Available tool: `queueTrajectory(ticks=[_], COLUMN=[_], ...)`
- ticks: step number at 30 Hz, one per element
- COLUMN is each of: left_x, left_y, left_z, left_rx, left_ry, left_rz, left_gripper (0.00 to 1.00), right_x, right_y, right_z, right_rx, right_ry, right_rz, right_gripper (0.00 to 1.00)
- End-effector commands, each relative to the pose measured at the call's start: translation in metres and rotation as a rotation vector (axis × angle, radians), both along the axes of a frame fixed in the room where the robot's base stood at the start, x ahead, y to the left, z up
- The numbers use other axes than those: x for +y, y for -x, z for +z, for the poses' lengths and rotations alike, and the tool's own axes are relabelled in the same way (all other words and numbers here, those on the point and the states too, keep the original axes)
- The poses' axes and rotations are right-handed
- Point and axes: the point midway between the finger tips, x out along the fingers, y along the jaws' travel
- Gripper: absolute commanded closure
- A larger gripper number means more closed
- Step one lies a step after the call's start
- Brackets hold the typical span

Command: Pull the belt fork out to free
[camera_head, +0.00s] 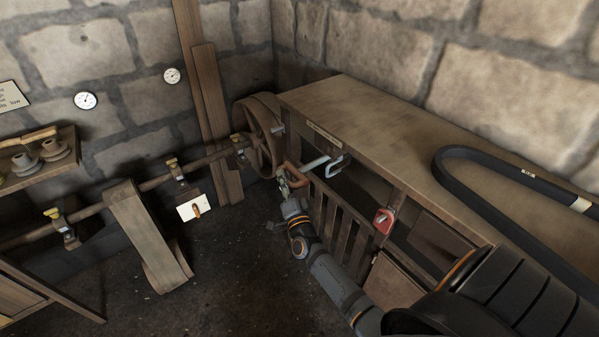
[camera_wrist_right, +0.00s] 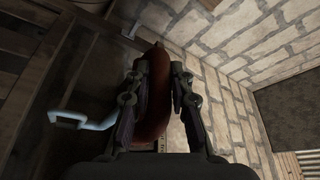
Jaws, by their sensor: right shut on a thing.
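The belt fork shows in the head view as a pale metal bar (camera_head: 316,162) with a bent metal loop (camera_head: 338,166) at the bench front. A brown handle (camera_head: 297,176) is at its near end. My right gripper (camera_head: 289,181) is at this handle. In the right wrist view the red-brown handle (camera_wrist_right: 154,95) lies between the fingers of my right gripper (camera_wrist_right: 158,85), which is shut on it. The pale bent metal (camera_wrist_right: 82,121) shows to the left there. My left gripper is not in view.
A pulley wheel (camera_head: 257,137) on a long shaft (camera_head: 150,183) stands left of the bench (camera_head: 375,125). A wide belt (camera_head: 148,235) hangs from the shaft. A red tag-like part (camera_head: 384,220) is on the bench front. A black belt (camera_head: 500,165) lies on top. Dark floor is open between.

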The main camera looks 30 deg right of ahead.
Motion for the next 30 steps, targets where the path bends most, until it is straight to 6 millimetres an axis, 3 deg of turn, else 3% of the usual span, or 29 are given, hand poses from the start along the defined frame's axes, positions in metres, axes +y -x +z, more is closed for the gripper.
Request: queueTrajectory(ticks=[5, 14, 15, 19, 30], left_x=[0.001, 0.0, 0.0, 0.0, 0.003], left_y=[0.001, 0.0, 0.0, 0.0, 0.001], left_z=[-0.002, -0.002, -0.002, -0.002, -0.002], left_rx=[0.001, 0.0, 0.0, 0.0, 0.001], left_ry=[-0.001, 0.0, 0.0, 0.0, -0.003], left_rz=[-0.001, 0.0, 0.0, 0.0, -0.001], left_gripper=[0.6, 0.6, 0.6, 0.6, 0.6], right_x=[0.022, 0.024, 0.024, 0.024, 0.025], right_y=[0.002, 0.002, 0.003, 0.002, 0.007], right_z=[-0.002, -0.003, -0.003, -0.002, -0.002], right_rx=[0.006, 0.008, 0.008, 0.006, 0.005], right_ry=[0.0, 0.001, 0.001, 0.002, 0.001], right_rz=[0.001, 0.002, 0.002, 0.001, 0.001], right_gripper=[1.0, 1.0, 0.76, 0.59, 0.56])
